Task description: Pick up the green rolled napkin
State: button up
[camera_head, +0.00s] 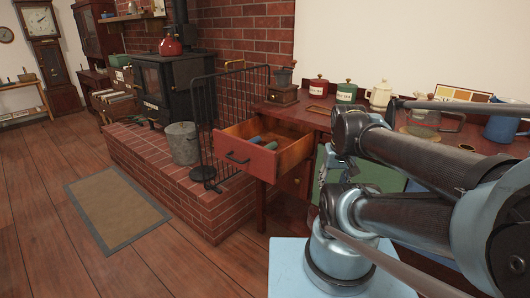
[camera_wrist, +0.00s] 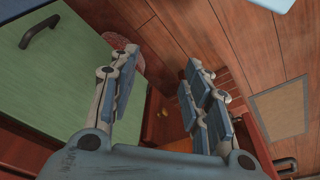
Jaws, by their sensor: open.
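A small green rolled thing (camera_head: 255,139), likely the green napkin, lies in the open red drawer (camera_head: 232,151) in the head view. A blue roll-like thing (camera_head: 271,145) lies beside it. Both are small and partly cut off by the drawer front. My gripper (camera_wrist: 160,82) shows in the wrist view with its fingers spread wide and nothing between them. It points down past the green cabinet panel (camera_wrist: 62,75). I cannot make out the napkin in the wrist view.
The red counter (camera_head: 310,116) carries a coffee grinder (camera_head: 283,93), a red canister (camera_head: 318,87), a green canister (camera_head: 346,92) and a cream pot (camera_head: 380,95). A black fire screen (camera_head: 207,130) stands left of the drawer. A grey bucket (camera_head: 182,143) sits on the brick hearth.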

jog(key=w+a+r+m+g, duration=0.1)
jog(key=w+a+r+m, duration=0.1)
jog(key=w+a+r, duration=0.4)
jog(key=w+a+r+m, duration=0.2)
jog(key=w+a+r, duration=0.15)
jog(key=w, duration=0.55)
jog(key=w+a+r+m+g, duration=0.1)
jog(key=w+a+r+m, duration=0.15)
jog(key=w+r, duration=0.4)
jog(key=w+a+f+m, duration=0.1)
jog(key=w+a+f, duration=0.1)
jog(key=w+a, duration=0.75)
notch_tip(320, 180, down, 16)
jog(key=c, duration=1.2)
